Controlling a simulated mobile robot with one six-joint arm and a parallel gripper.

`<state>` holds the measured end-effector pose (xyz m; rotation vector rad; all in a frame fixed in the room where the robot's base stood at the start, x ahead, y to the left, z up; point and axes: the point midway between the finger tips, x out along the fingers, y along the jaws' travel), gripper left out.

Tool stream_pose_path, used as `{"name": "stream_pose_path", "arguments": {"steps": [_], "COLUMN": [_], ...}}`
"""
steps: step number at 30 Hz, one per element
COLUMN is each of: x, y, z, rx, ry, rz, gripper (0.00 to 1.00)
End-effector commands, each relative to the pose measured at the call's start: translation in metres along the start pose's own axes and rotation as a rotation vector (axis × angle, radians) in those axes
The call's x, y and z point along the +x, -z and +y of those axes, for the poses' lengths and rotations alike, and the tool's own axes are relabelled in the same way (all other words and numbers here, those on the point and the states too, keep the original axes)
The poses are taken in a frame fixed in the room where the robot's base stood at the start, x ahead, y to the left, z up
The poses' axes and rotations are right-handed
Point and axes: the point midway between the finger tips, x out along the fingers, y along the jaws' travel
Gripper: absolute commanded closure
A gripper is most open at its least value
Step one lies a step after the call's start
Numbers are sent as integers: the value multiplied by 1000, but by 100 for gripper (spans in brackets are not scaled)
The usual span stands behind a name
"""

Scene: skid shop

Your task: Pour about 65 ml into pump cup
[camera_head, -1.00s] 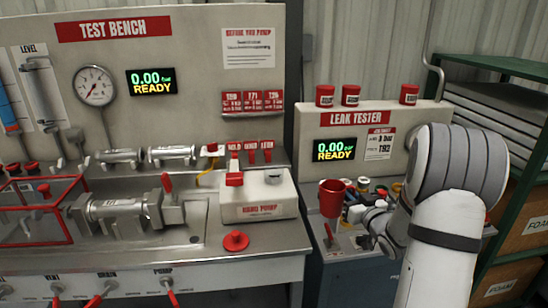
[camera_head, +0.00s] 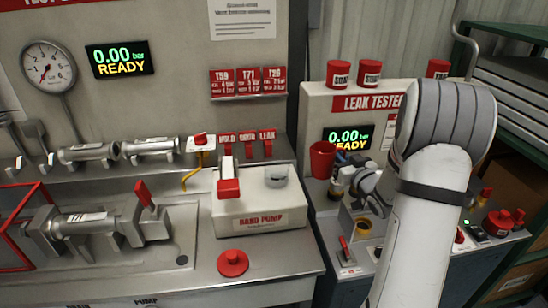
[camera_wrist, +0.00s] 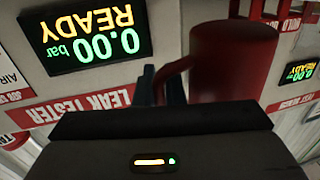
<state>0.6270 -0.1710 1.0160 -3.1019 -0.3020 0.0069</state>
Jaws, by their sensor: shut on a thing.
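My gripper (camera_head: 348,168) is shut on the handle of a red jug (camera_head: 322,160). The jug is held up about upright in front of the leak tester's left side, to the right of the hand pump. It also shows in the wrist view (camera_wrist: 232,60), with its handle (camera_wrist: 172,76) between the dark fingers. The jug's contents are not visible. The small clear pump cup (camera_head: 276,177) sits on top of the white hand pump (camera_head: 262,200), open at the top. The jug is apart from the cup. The level inside the cup cannot be read.
A red cap (camera_head: 233,262) lies on the bench in front of the pump. The pump's red lever (camera_head: 229,187) stands left of the cup. The leak tester (camera_head: 318,112) carries red canisters on top. Its work surface to the right is crowded with small parts.

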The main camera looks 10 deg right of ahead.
Motion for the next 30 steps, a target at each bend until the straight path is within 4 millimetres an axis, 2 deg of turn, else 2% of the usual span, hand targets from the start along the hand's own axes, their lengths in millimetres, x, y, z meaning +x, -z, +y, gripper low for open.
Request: {"name": "stream_pose_path", "arguments": {"steps": [17, 30], "x": [-2, 1], "y": [6, 24], "z": [-1, -20], "rx": [-37, -269], "ry": [-3, -1], "rz": [-5, -52], "gripper": [100, 100]}}
